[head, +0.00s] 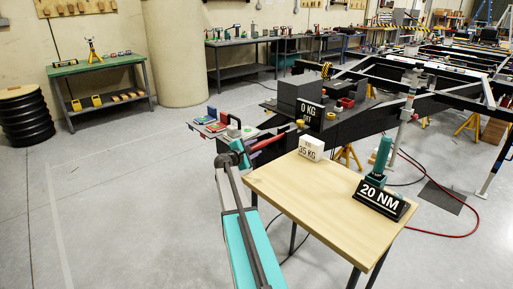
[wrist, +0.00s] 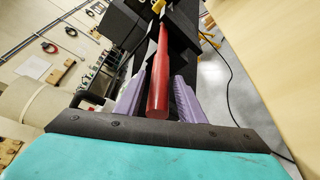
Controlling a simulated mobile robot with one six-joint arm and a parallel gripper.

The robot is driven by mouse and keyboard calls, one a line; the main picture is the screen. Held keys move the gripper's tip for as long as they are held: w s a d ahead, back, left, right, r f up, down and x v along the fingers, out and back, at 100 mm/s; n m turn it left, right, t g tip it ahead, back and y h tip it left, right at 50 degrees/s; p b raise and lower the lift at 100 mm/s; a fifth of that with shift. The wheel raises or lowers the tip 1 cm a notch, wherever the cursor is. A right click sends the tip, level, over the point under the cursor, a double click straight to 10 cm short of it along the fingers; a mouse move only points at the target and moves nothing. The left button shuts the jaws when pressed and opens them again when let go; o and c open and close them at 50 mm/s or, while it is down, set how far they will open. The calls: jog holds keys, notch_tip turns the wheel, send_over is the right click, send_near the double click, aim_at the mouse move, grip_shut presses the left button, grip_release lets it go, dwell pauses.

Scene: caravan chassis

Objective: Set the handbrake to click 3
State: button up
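The handbrake lever (head: 268,141) is a red bar sticking out from the front of the dark chassis, slightly tilted in the head view. In the wrist view the red lever (wrist: 160,80) runs away from me, its rounded near end close to my palm. My gripper (wrist: 159,82) has two purple fingers, one on each side of the lever, with a visible gap on both sides. It is open and not closed on the lever. In the head view my gripper (head: 246,148) is at the lever's near end, partly hidden by my arm. No click marking is readable.
A wooden table (head: 290,195) stands right of my arm, carrying a white 35 KG block (head: 311,148), a 20 NM sign (head: 382,199) and a teal tool (head: 381,156). A dark box marked 0 KG (head: 309,112) sits on the chassis. Open floor lies to the left.

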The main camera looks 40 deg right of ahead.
jog(key=shift+x, duration=1.25)
jog(key=shift+c, duration=0.2)
grip_shut()
jog(key=shift+a+f, duration=0.1)
jog(key=shift+a, duration=0.05)
